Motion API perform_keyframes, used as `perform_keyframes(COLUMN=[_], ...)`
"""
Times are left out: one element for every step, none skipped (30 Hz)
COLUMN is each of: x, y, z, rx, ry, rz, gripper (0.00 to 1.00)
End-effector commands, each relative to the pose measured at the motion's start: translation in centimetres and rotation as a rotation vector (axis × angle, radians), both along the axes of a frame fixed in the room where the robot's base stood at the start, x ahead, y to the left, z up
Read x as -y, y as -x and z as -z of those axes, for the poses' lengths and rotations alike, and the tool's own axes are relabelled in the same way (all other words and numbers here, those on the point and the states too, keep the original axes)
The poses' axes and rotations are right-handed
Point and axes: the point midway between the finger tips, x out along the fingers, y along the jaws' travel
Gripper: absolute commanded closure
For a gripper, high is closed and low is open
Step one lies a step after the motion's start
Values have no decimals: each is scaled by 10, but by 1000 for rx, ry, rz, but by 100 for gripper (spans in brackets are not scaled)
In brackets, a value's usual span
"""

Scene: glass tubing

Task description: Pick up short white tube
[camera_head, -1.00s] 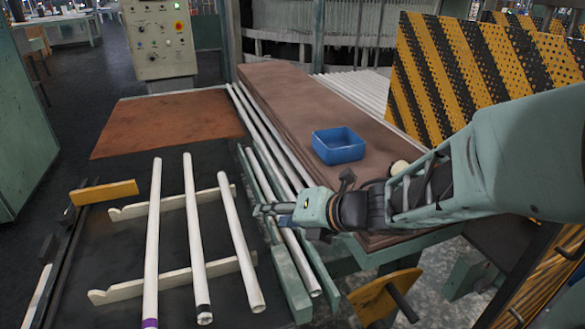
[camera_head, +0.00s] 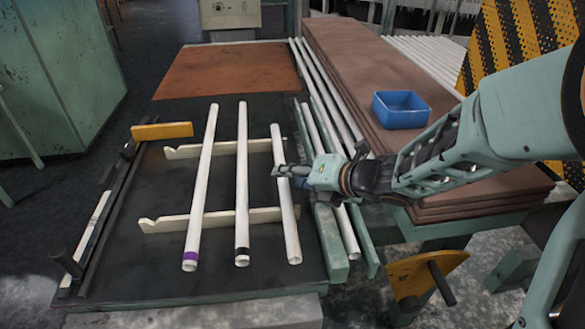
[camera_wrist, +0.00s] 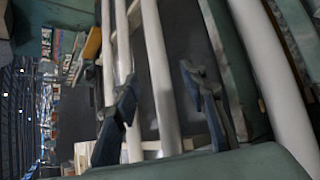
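Three white tubes lie side by side on two pale notched supports. The right one, plain and shortest (camera_head: 288,222), matches the short white tube. The middle tube (camera_head: 242,190) has a black band and the left tube (camera_head: 201,190) a purple band near the front end. My gripper (camera_head: 280,171) is over the short tube around its middle, reaching in from the right. In the wrist view its two dark fingers (camera_wrist: 163,105) are spread apart, with a white tube (camera_wrist: 158,75) showing between them. I cannot tell the height gap or any contact.
Long tubes and green rails (camera_head: 330,240) run close along the right of the short tube. A blue bin (camera_head: 400,110) stands on brown stacked boards (camera_head: 365,75). A yellow block (camera_head: 162,131) is at left. The dark bench top (camera_head: 130,270) is clear at front left.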

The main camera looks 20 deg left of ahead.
Motion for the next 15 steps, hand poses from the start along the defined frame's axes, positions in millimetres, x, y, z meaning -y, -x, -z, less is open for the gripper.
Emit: perform_keyframes(x=[-6, -8, -10, -11, -12, -13, -13, -13, -13, -13, -13, -12, -12, -12, -12], y=[-2, -3, -4, -5, -5, -6, -6, -6, -6, -6, -6, -6, -6, -6, -6], z=[5, 6, 7, 8, 9, 9, 9, 9, 8, 8, 8, 8, 8, 8, 8], rx=[-1, 0, -1, -1, 0, 0, 1, 1, 1, 1, 1, 1, 1, 1, 1], ry=[0, -1, 0, 0, 1, 1, 0, 0, 0, 0, 0, 0, 0, 0, 0], rz=[-1, -1, -1, -1, 1, 1, 1, 1, 1, 1, 1, 1, 1, 1, 1], gripper=[61, 61, 61, 61, 61, 61, 61, 61, 61, 61, 61, 62, 65, 68, 73])
